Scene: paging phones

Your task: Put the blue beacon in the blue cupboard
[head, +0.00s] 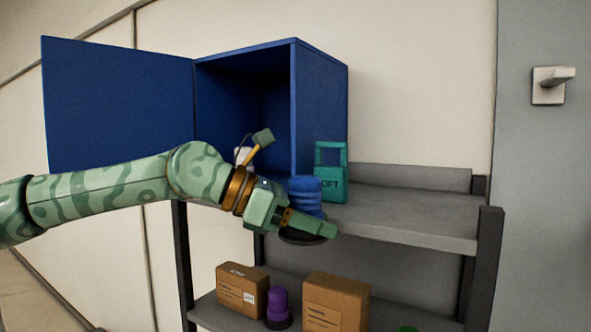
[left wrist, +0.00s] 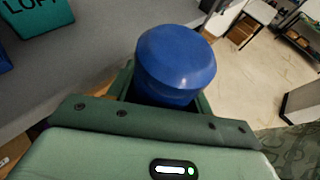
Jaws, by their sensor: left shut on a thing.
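The blue beacon (head: 304,194) has a blue ribbed dome on a dark base. My left gripper (head: 308,228) is shut on it, in front of the shelf's upper board. The beacon also shows in the left wrist view (left wrist: 176,60), between the fingers, its lower part hidden. The blue cupboard (head: 320,115) stands on the upper board behind the gripper. Its door (head: 115,100) is swung wide open to the left. A small white thing (head: 242,155) shows at the cupboard's lower left, partly hidden by my arm. My right gripper is not in view.
The upper board (head: 420,215) is clear to the right. Below are cardboard boxes (head: 336,300) and a purple beacon (head: 278,305).

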